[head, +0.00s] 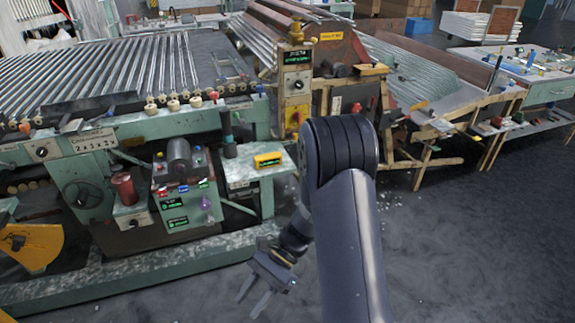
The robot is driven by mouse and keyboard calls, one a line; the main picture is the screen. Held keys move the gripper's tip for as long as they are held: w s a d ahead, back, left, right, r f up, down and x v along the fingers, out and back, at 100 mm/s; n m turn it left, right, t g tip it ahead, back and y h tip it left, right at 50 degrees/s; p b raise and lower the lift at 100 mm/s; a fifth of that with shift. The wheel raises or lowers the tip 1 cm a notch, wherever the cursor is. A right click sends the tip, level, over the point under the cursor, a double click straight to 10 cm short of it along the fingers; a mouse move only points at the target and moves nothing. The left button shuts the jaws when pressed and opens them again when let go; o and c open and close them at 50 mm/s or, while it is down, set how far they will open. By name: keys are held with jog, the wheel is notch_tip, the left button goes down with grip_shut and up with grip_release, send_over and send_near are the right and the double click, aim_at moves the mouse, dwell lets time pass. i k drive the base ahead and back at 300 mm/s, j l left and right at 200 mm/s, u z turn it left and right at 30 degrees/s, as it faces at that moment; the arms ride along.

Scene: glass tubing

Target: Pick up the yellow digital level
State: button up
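The yellow digital level (268,160) is a small yellow block with a dark display face. It sits on a pale green side shelf (238,177) of the machine, left of my arm. My gripper (250,300) hangs low over the floor, below and in front of the shelf. Its two fingers point down and to the left, spread apart with nothing between them. The gripper is well apart from the level.
A control box (183,205) with lit displays and a red cylinder (124,188) stand left of the shelf. A dark upright cylinder (228,140) rises at the shelf's back left. The machine's base ledge (150,262) juts out below. Grey floor (470,240) is clear at right.

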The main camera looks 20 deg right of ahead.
aim_at(268, 160)
jog(key=i+z, duration=0.4)
jog(key=i+j+z, duration=0.1)
jog(key=i+z, duration=0.35)
jog(key=i+j, duration=0.25)
jog(key=i, duration=0.3)
jog(key=i+j+z, duration=0.1)
jog(key=i+j, duration=0.15)
jog(key=i, duration=0.25)
